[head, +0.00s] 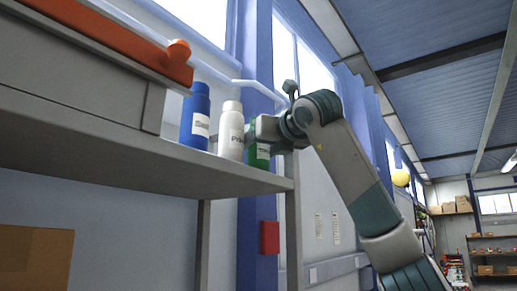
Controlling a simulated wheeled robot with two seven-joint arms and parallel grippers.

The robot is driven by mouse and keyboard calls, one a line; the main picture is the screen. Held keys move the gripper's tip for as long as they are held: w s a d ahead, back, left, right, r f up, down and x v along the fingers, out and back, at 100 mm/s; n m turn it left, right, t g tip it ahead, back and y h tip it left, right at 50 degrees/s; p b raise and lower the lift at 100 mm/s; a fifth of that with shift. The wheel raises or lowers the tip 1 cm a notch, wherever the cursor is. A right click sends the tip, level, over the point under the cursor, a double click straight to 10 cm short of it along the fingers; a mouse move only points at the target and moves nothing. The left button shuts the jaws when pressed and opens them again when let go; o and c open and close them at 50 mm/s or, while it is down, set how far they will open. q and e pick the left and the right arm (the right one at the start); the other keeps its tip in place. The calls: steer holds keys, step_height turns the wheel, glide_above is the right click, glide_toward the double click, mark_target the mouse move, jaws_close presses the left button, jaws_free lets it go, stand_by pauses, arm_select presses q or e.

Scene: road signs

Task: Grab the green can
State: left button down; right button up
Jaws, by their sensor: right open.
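The green can (259,156) stands upright near the right end of a grey shelf. My right gripper (262,130) is at the can's upper part, coming in from the right, and hides some of it. The jaws are open, and the fingers are too small and covered to see whether they touch the can. A white can (231,132) stands just left of the green one, and a blue can (195,117) stands left of that. My left gripper is not in view.
The grey shelf (120,160) carries a large grey case (80,75) with an orange part (177,62) at the left. A red box (270,237) is on the blue pillar below. Storage shelves with boxes stand far right.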

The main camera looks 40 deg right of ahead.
steer(key=c, duration=1.5)
steer(key=shift+o, duration=0.2)
steer(key=shift+d+r, duration=0.1)
steer(key=shift+r, duration=0.05)
